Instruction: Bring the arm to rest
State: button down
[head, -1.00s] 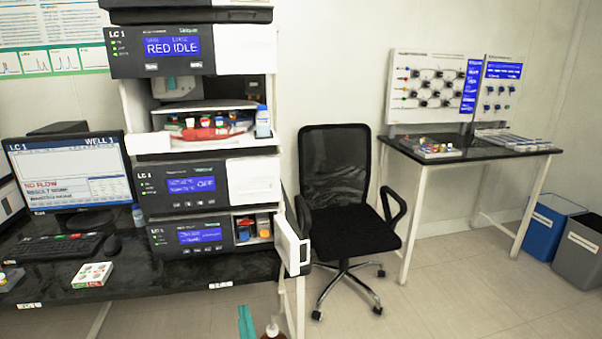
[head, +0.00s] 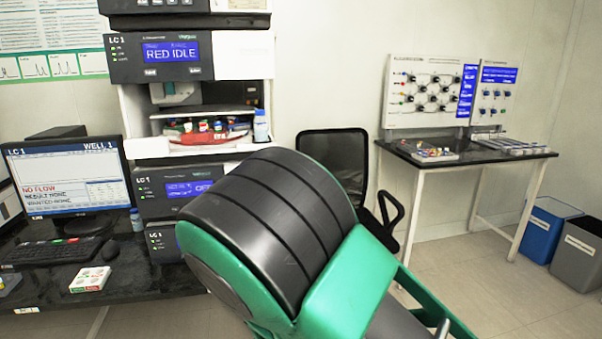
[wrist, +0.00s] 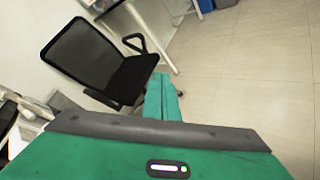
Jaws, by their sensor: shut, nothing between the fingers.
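My arm, green and dark grey, fills the lower middle of the head view. My gripper (wrist: 161,82) shows in the wrist view as two green fingers side by side beyond the green housing. The fingers are together, with nothing between them. They point out over the floor, in front of the black office chair (wrist: 95,62) as seen there; I cannot tell the distance. In the head view the fingers cannot be made out.
The instrument stack (head: 155,54) stands on the black bench at left, with a monitor (head: 68,177) and a small box (head: 90,279). The chair (head: 335,158) is partly hidden by my arm. A side table (head: 467,157) and two bins (head: 549,229) stand right. Open floor (wrist: 240,75) shows right of my fingers.

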jog(key=s+d+r+m+g+y, duration=0.1)
jog(key=s+d+m+g, duration=0.45)
jog(key=d+m, duration=0.4)
jog(key=s+d+r+m+g, duration=0.1)
jog(key=s+d+m+g, duration=0.5)
jog(key=d, duration=0.6)
jog(key=s+d+r+m+y, duration=0.1)
jog(key=s+r+m+y, duration=0.2)
jog(key=s, duration=0.7)
jog(key=s+d+r+m+y, duration=0.1)
jog(key=s+r+m+y, duration=0.3)
jog(key=s+r+m, duration=0.3)
jog(key=s+m, duration=0.1)
jog(key=s, duration=0.3)
jog(key=shift+s+m, duration=0.2)
jog(key=shift+m, duration=0.15)
jog(key=shift+r, duration=0.1)
